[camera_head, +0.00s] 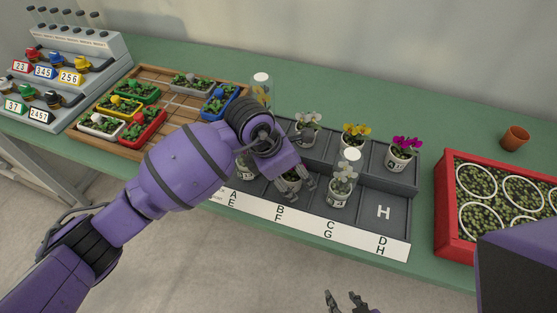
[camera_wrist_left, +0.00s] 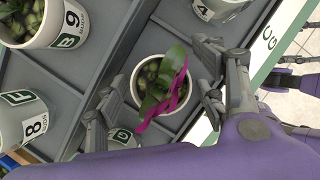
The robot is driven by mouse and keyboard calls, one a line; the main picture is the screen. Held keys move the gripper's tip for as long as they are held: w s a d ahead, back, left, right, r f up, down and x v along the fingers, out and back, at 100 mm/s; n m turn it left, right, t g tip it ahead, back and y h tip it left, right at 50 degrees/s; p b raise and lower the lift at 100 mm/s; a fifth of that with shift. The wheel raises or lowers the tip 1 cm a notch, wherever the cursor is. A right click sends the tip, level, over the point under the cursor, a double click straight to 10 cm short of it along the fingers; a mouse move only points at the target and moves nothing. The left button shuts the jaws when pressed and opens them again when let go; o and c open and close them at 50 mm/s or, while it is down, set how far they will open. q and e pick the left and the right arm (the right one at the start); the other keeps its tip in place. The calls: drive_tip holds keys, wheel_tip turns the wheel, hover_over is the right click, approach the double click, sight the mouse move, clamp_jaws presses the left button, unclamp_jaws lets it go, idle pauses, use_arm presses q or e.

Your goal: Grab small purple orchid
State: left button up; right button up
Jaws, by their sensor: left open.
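The small purple orchid (camera_wrist_left: 160,105) has magenta petals and green leaves and stands in a white pot (camera_wrist_left: 135,85) in a grey tray compartment. My left gripper (camera_wrist_left: 160,85) is open, with its fingers on either side of the pot and plant; whether they touch it I cannot tell. In the head view my left gripper (camera_head: 303,187) reaches down over the front row of the tray. It largely hides the pot (camera_head: 290,184) there. A bigger purple orchid (camera_head: 406,144) stands in the back row at the right. My right gripper (camera_head: 346,301) is at the bottom edge, fingers apart and empty.
A glass-covered white orchid (camera_head: 345,175) stands just right of my left gripper. A yellow orchid (camera_head: 356,133) and a white one (camera_head: 308,120) stand behind. A red crate (camera_head: 447,215) is at the right.

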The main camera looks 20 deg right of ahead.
use_arm(q)
drive_tip(key=shift+c, duration=0.5)
drive_tip(key=c, duration=1.1)
drive_tip(key=shift+c, duration=0.8)
drive_tip(key=shift+r, duration=0.1)
